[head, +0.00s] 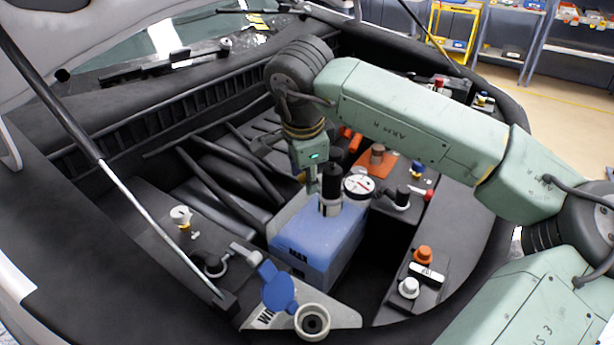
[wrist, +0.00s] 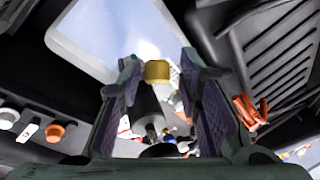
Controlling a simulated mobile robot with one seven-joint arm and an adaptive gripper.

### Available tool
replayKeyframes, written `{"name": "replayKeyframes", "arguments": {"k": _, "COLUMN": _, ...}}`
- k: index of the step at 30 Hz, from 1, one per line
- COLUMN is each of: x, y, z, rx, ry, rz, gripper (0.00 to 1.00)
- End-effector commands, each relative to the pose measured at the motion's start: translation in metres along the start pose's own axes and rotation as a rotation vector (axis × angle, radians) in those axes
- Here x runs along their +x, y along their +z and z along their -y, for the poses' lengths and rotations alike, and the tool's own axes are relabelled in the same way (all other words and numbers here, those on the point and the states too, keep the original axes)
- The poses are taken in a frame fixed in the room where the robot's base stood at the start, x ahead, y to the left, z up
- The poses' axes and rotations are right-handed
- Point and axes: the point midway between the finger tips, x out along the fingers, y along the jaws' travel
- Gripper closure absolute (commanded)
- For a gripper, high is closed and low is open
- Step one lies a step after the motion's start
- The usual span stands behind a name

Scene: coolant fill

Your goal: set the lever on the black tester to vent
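The black tester (head: 331,178) stands upright on the blue coolant tank (head: 318,238), with a pale collar at its base and a round white dial (head: 358,185) with a red mark beside it. My gripper (head: 313,182) points down at the tester's upper part, overlapping its left side in the head view. In the wrist view my gripper (wrist: 158,68) is open, with a dark cylinder (wrist: 146,103) and a brass-coloured cap (wrist: 157,70) showing between the fingers. I see no clear contact. The tester's lever and its setting cannot be made out.
An open blue cap (head: 279,290) and a filler neck (head: 312,321) lie in front of the tank. Orange and white caps (head: 424,254) sit at right, a yellow-white cap (head: 181,215) at left. A black cap (head: 402,197) stands right of the dial. Bay walls surround everything.

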Motion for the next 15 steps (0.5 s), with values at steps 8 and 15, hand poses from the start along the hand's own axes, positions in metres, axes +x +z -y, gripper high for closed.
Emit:
{"name": "replayKeyframes", "arguments": {"k": 8, "x": 0.0012, "y": 0.0003, "z": -0.0018, "rx": -0.001, "ry": 0.006, "rz": 0.0, "gripper": 0.62}}
{"name": "replayKeyframes", "arguments": {"k": 15, "x": -0.0051, "y": 0.0, "z": -0.0022, "rx": -0.001, "ry": 0.008, "rz": -0.001, "gripper": 0.62}}
